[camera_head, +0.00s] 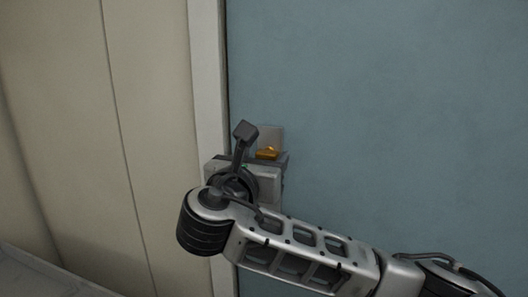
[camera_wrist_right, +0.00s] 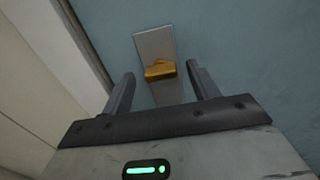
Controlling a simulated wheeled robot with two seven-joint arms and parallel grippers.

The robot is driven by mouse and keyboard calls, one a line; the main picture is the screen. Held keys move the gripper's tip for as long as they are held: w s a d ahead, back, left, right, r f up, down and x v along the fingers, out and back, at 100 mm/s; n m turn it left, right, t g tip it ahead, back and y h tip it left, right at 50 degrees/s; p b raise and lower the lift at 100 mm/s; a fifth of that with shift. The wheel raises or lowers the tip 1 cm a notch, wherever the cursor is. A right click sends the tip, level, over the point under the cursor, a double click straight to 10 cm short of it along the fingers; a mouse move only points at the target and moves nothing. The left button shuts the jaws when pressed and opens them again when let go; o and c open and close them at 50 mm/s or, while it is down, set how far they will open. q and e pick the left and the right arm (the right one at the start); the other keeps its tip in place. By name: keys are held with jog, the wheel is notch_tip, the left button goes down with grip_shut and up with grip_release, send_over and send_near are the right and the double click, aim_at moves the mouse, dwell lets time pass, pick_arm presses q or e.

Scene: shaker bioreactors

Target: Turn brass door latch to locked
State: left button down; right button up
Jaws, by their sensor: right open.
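The brass latch (camera_head: 267,153) is a small gold-coloured piece on a grey plate (camera_head: 271,135) fixed to the blue door (camera_head: 400,100), near the door's left edge. In the right wrist view the latch (camera_wrist_right: 160,69) lies crosswise on the plate (camera_wrist_right: 154,43), just beyond the fingertips. My right gripper (camera_wrist_right: 157,72) is open, with one finger to each side of the latch and a gap on both sides. In the head view my right wrist hides the lower part of the plate and most of the fingers. My left gripper does not show.
A pale door frame (camera_head: 209,80) runs upright just left of the plate. Beige wall panels (camera_head: 150,120) stand further left. A pale surface (camera_head: 35,275) shows at the lower left. The door face to the right of the latch is bare.

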jog(key=shift+x, duration=0.85)
jog(key=c, duration=1)
